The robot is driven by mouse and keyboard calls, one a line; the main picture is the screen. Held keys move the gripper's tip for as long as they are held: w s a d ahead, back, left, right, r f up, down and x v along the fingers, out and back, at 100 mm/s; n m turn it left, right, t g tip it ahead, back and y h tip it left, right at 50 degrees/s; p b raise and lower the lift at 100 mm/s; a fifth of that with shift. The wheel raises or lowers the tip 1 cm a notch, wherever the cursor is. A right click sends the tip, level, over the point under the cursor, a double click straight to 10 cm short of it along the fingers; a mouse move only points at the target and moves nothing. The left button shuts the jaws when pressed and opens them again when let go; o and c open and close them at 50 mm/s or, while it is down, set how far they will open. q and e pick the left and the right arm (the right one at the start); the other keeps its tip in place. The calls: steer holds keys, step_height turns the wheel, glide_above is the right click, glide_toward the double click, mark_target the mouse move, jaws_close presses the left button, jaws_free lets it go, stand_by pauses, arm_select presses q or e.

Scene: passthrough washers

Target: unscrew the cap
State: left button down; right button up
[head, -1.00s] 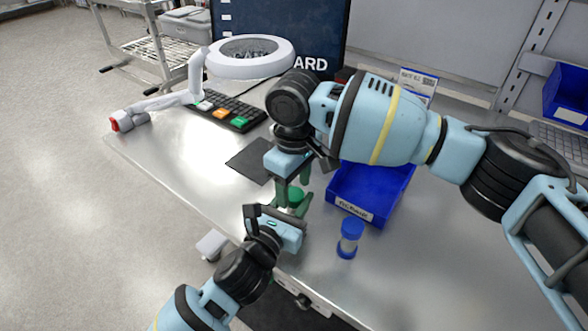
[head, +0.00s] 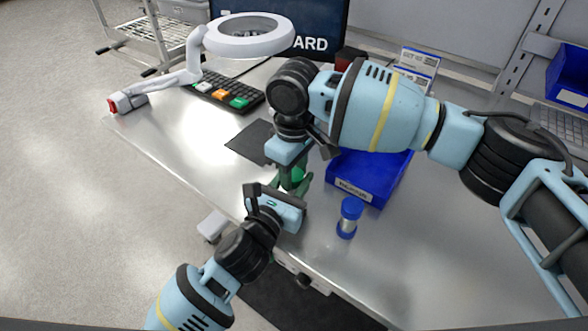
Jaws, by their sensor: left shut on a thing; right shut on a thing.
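A bright green cap (head: 298,174) shows between the fingers of my two grippers, over the front part of the steel table. My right gripper (head: 293,174) reaches down from above with dark green fingers and is shut on the green cap. My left gripper (head: 297,192) comes from the lower left, just below the right one. It is shut on the container under the cap, which the fingers almost wholly hide.
A blue bin (head: 366,188) with a label stands right behind the grippers. A dark mat (head: 248,142), a keypad with coloured keys (head: 226,92) and a white magnifier lamp (head: 248,36) are at the left and back. The table's front edge runs close below my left gripper.

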steer(key=shift+n, duration=1.4)
steer(key=o, duration=1.1)
steer(key=shift+c, duration=0.2)
steer(key=shift+r, duration=0.15)
steer(key=shift+r, duration=2.15)
arm_select(q)
steer(key=c, duration=0.8)
jaws_free()
steer(key=shift+c, duration=0.2)
